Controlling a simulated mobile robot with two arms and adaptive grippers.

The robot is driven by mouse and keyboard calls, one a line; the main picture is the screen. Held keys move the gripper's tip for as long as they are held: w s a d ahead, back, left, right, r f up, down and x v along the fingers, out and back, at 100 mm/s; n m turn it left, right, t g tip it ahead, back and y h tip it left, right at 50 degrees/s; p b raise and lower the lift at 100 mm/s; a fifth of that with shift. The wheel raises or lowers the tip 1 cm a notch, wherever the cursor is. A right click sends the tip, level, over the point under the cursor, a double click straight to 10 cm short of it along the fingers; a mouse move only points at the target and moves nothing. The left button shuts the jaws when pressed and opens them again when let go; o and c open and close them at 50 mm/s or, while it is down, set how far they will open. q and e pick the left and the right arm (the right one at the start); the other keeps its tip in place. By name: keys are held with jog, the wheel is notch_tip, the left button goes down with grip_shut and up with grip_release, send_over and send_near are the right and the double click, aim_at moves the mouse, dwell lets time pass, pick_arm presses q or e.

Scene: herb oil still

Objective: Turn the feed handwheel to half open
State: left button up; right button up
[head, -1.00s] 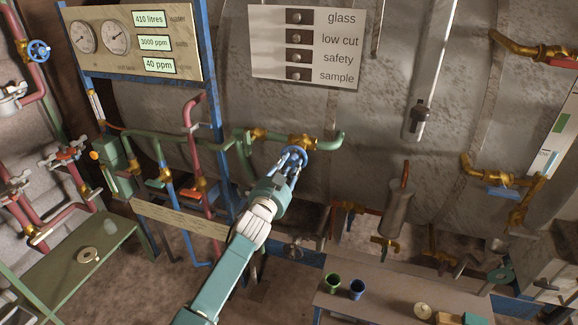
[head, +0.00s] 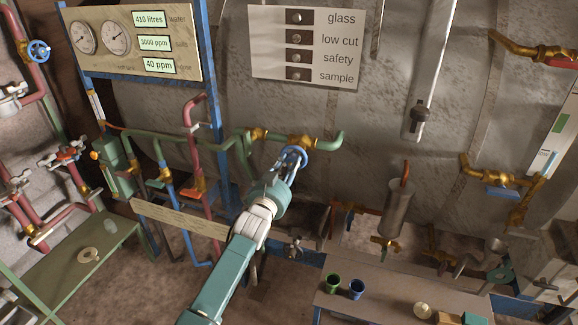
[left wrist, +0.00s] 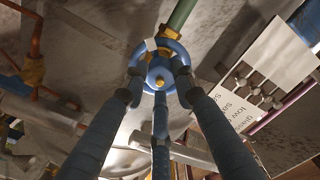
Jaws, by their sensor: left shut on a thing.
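The feed handwheel (head: 296,153) is a small blue wheel on a brass valve (head: 302,141) in the green pipe, in front of the grey vessel. My left gripper (head: 291,160) is shut on the wheel. In the left wrist view the blue wheel (left wrist: 160,66) sits between the fingers of my left gripper (left wrist: 157,84), with a white mark on its rim at upper left. The fingers hide part of the rim. I cannot tell the wheel's opening from these frames. My right gripper is not in view.
A gauge board (head: 140,45) stands at upper left on blue posts. A label plate (head: 306,48) is on the vessel above. Red and green pipes run left of my arm. A bench (head: 390,308) with green and blue cups is at lower right.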

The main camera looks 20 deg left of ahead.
pick_arm(q)
jog(key=shift+f, duration=0.1)
jog(key=o, duration=1.2)
jog(key=shift+c, duration=0.2)
jog(key=s, duration=1.2)
jog(key=shift+a, duration=0.15)
